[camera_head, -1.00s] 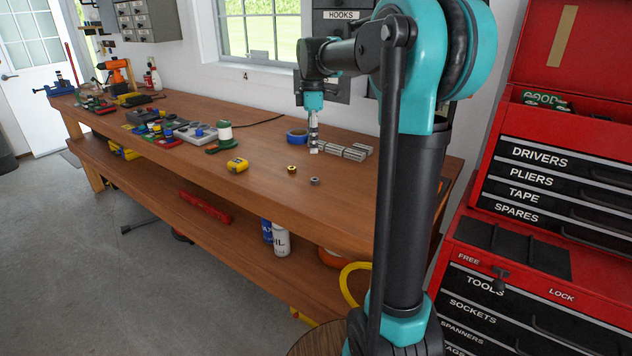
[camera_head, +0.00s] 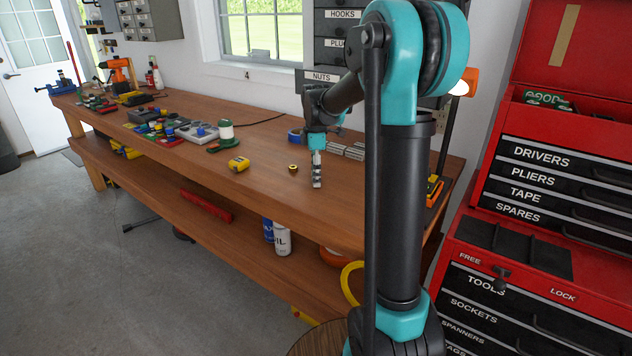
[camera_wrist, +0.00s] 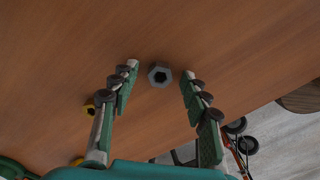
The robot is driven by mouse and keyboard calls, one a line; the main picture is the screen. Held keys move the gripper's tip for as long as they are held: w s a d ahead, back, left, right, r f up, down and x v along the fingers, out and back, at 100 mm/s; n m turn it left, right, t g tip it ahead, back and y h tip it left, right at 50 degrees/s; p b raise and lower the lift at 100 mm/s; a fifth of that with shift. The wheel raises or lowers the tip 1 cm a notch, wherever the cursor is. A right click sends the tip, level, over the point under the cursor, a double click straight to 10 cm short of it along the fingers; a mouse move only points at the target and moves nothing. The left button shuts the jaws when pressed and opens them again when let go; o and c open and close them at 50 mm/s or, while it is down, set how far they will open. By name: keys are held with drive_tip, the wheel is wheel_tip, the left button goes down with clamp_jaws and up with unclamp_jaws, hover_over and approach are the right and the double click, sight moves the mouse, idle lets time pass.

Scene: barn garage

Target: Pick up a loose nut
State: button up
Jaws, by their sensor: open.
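A grey hex nut (camera_wrist: 160,75) lies on the wooden bench in the wrist view, between and level with my fingertips in the picture. My gripper (camera_wrist: 159,70) is open, with one finger on each side of the nut and nothing held. The exact height of the fingertips above the bench is hard to tell.
A yellow tape measure (camera_head: 238,164) lies left of the nuts on the workbench (camera_head: 265,200). Grey blocks (camera_head: 354,152) and a blue tape roll (camera_head: 295,136) lie behind my gripper. The red tool chest (camera_head: 545,190) stands at the right. The bench front is clear.

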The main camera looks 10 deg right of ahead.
drive_tip(key=shift+c, duration=0.6)
clamp_jaws()
